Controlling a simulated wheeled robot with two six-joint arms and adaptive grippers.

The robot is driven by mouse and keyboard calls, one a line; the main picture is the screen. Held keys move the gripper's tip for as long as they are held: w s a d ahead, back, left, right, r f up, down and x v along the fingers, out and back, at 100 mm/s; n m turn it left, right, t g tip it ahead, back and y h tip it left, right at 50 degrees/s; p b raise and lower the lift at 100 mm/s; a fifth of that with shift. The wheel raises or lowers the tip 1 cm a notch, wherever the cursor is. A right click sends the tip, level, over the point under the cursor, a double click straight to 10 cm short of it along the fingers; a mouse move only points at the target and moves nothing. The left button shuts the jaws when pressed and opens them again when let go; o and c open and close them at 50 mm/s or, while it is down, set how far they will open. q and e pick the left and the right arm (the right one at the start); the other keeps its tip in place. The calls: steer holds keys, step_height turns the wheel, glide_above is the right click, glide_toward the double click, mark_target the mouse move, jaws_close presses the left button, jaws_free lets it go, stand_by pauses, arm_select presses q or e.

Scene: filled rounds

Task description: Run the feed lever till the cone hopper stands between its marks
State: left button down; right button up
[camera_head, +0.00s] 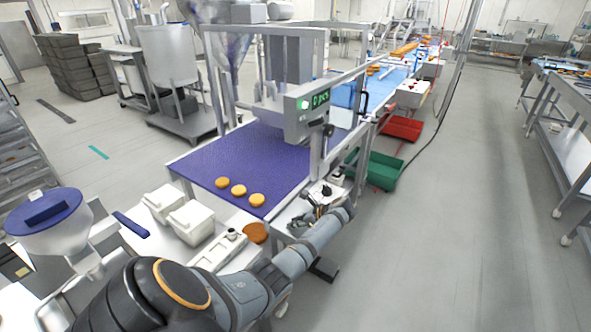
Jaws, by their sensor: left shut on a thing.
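My left gripper (320,197) reaches in at the belt's front right corner. It is shut on what looks like the feed lever, at a small pale control box (336,179); the fingers hide most of the lever. A clear cone hopper (227,48) hangs at the top, behind the belt's frame. Its contents and marks cannot be made out. My right gripper is not in view.
Several orange rounds lie on the purple belt (215,158). A grey display box (307,112) with a green readout hangs above its right edge. White tubs (190,222) stand in front.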

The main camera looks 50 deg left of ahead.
arm_select(q)
steer(key=c, duration=1.3)
jaws_free()
steer(key=shift+d, duration=0.1)
steer(key=v, duration=1.2)
